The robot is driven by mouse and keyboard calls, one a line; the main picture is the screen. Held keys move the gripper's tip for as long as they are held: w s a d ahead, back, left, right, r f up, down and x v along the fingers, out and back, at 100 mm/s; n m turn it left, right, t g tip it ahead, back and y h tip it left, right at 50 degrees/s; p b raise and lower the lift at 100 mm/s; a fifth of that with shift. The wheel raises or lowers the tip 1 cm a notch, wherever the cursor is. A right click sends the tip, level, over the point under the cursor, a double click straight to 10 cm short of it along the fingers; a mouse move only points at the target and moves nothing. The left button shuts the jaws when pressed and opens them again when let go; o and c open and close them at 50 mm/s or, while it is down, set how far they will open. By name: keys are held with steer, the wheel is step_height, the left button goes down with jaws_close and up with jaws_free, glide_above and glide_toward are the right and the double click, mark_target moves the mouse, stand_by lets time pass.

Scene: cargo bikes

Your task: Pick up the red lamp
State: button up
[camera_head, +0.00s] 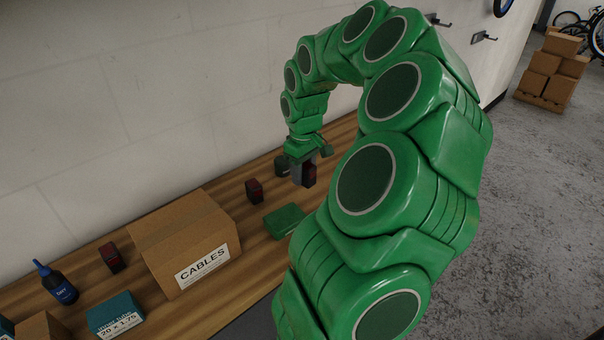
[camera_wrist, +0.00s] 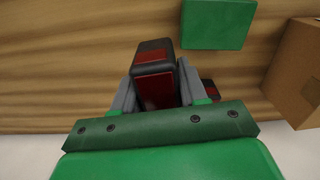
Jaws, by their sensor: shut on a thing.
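A dark-bodied red lamp (camera_wrist: 155,58) is between the two grey fingers of my gripper (camera_wrist: 157,88), which is shut on it. In the head view the held red lamp (camera_head: 310,176) shows beside the fingers of my gripper (camera_head: 303,176), partly covered by them. I cannot tell whether it touches the table. A second red and black lamp (camera_head: 254,190) stands on the bench to the left of my gripper. In the wrist view a small red and black part (camera_wrist: 208,88) shows behind the right finger. A third red and dark lamp (camera_head: 110,256) stands left of the cardboard box.
The wooden bench (camera_head: 225,180) runs along the wall. A cardboard CABLES box (camera_head: 155,240), a green box (camera_head: 284,220), a teal box (camera_head: 115,315) and a blue-capped bottle (camera_head: 57,283) stand on it. Stacked cartons (camera_head: 552,70) are on the floor far right.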

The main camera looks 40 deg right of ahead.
steer(key=s+a+r, duration=0.4)
steer(key=s+a, duration=0.1)
steer(key=s, duration=0.2)
steer(key=s+a+r+n, duration=0.1)
steer(key=a+r+n, duration=0.25)
steer(key=a, duration=0.55)
steer(key=s+a+r+n, duration=0.2)
steer(key=a+r, duration=0.2)
steer(key=a, duration=0.6)
steer(key=s+a+r+n, duration=0.1)
steer(key=a+r+n, duration=0.25)
steer(key=a, duration=0.55)
steer(key=m, duration=0.1)
glide_above(183, 233)
steer(key=s, duration=0.1)
step_height(183, 233, down, 8)
steer(key=shift+s+r, duration=0.15)
steer(key=shift+r, duration=0.05)
steer(key=shift+w+f, duration=0.7)
steer(key=shift+f, duration=1.6)
steer(key=shift+f, duration=0.1)
